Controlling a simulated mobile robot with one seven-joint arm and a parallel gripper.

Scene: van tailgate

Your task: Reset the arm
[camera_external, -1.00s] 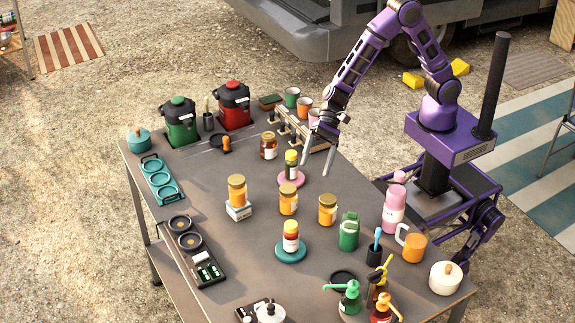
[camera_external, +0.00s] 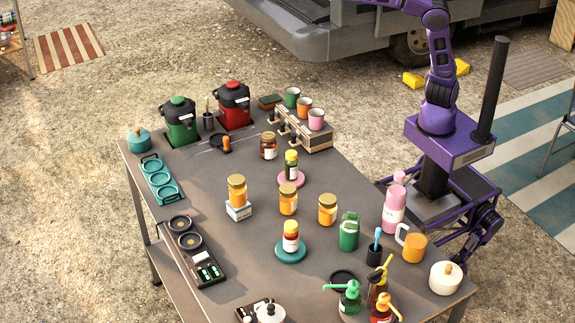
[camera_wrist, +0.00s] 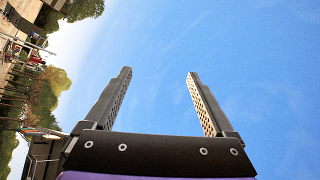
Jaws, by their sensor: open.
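My gripper (camera_wrist: 159,95) shows in the wrist view with its two fingers wide apart and nothing but blue sky between them. In the external view the gripper is out of frame past the top edge. My purple arm (camera_external: 440,60) rises from its base at the right of the table and bends left at the top of the picture. No part of the arm is over the table (camera_external: 215,250).
The table holds several jars, a green urn (camera_external: 179,122), a red urn (camera_external: 233,105), a cup rack (camera_external: 305,137), a pink bottle (camera_external: 394,210) and pump bottles at the front. A van (camera_external: 350,35) stands behind. The air above the table is clear.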

